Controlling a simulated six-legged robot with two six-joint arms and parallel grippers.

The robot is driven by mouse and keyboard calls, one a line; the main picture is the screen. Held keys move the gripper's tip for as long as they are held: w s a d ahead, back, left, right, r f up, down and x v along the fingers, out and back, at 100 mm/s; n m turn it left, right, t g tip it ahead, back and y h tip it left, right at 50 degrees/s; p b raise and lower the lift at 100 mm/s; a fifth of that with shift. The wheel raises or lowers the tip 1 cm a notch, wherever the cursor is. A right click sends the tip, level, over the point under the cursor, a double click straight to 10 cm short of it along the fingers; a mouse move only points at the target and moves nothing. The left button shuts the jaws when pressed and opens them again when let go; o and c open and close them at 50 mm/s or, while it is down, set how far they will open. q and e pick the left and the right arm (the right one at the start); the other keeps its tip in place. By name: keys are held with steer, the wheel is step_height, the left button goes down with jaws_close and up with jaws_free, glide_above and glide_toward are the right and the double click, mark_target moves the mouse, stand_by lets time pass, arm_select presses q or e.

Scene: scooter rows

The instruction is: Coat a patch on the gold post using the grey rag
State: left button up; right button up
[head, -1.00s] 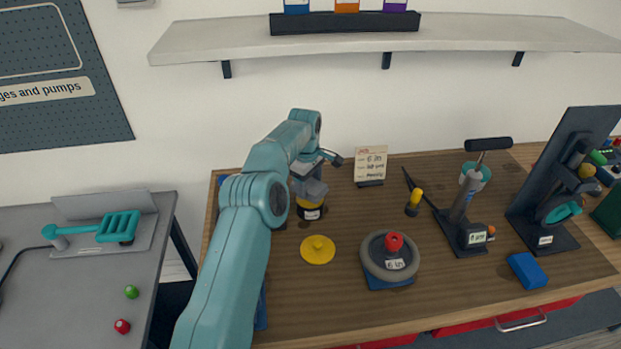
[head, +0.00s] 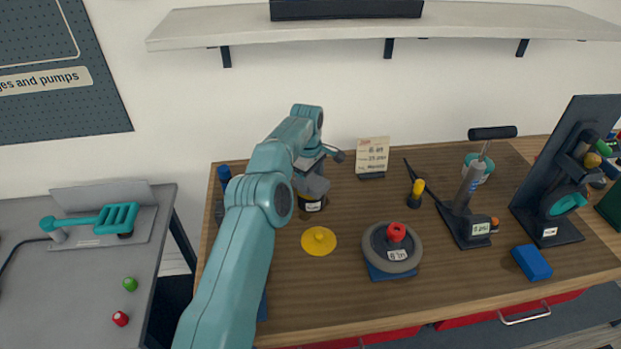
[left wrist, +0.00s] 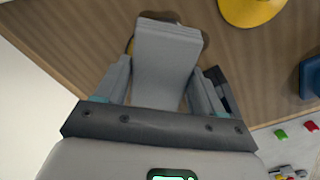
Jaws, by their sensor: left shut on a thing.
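My left gripper (left wrist: 162,72) is shut on the grey rag (left wrist: 168,45), which looks like a thick folded pad between the fingers. In the head view the rag (head: 313,186) is at the top of a dark labelled tin (head: 312,204), hiding most of its upper part; I cannot tell if they touch. A small gold-coloured part (head: 592,160) shows on the dark upright stand at the far right; I cannot tell if it is the gold post. My right gripper is not in view.
A yellow disc with a knob (head: 318,241) lies in front of the tin. A wheel with a red knob (head: 397,248), a yellow-topped tool (head: 416,194), a pump (head: 468,195) and a blue block (head: 531,262) stand to the right. A card (head: 372,156) stands behind.

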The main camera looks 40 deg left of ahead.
arm_select(q)
steer(key=shift+f, duration=0.1)
steer(key=shift+w+a+f, duration=0.1)
steer(key=shift+f, duration=0.1)
steer(key=shift+f, duration=0.15)
steer(key=shift+f, duration=0.1)
stand_by(1.5)
